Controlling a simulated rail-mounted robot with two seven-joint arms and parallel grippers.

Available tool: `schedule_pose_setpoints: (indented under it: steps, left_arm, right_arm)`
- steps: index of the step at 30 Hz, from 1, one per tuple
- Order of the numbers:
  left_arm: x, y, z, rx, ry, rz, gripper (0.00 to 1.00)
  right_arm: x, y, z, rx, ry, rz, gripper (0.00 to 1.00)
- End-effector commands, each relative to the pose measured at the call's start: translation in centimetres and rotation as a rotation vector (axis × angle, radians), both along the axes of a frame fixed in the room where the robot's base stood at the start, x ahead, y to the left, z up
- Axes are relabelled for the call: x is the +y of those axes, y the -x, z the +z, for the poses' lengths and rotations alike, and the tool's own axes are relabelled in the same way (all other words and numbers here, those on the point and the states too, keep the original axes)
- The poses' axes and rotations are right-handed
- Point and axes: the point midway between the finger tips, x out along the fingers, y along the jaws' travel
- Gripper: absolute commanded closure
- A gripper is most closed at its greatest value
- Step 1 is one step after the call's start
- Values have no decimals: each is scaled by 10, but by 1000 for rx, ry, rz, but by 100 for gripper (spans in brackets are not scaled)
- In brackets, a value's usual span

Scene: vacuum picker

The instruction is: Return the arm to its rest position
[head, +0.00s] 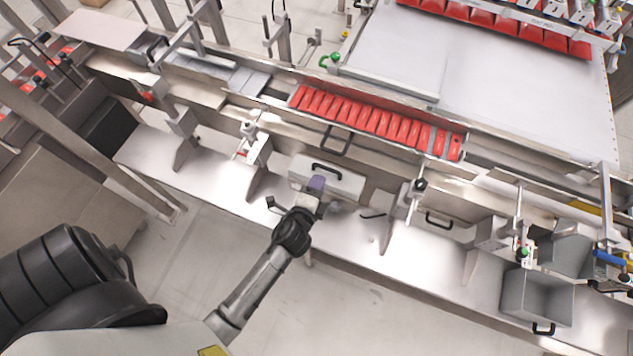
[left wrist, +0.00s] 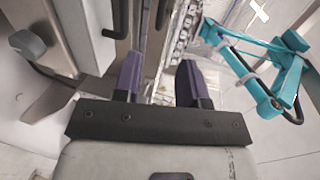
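My left arm (head: 258,285) reaches up from the bottom of the head view over the front of the machine. My left gripper (head: 316,186) is in front of a metal box cover with a black handle (head: 326,172); I cannot tell whether it touches it. In the left wrist view, its two dark purple fingers (left wrist: 159,78) stand apart with nothing held between them. My right gripper is not in view.
A long metal machine shelf (head: 355,240) with upright brackets runs across the head view. Red packs (head: 375,123) lie in a row behind it. A grey bin (head: 537,296) stands at the right. The left wrist view shows a teal frame (left wrist: 285,75) at the right.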

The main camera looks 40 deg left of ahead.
Motion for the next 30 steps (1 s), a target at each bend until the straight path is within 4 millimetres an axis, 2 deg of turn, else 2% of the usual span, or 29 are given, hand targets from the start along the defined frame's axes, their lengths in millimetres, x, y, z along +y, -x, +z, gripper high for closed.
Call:
schedule_pose_setpoints:
  steps: [21, 26, 30]
  left_arm:
    - [3, 4, 1, 3, 23, 15, 62]
    - [21, 26, 2, 33, 222, 132, 62]
    - [30, 65, 1, 116, 551, 299, 62]
  right_arm:
    - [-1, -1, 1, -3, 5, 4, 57]
    - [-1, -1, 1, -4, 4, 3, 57]
    - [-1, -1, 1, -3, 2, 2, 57]
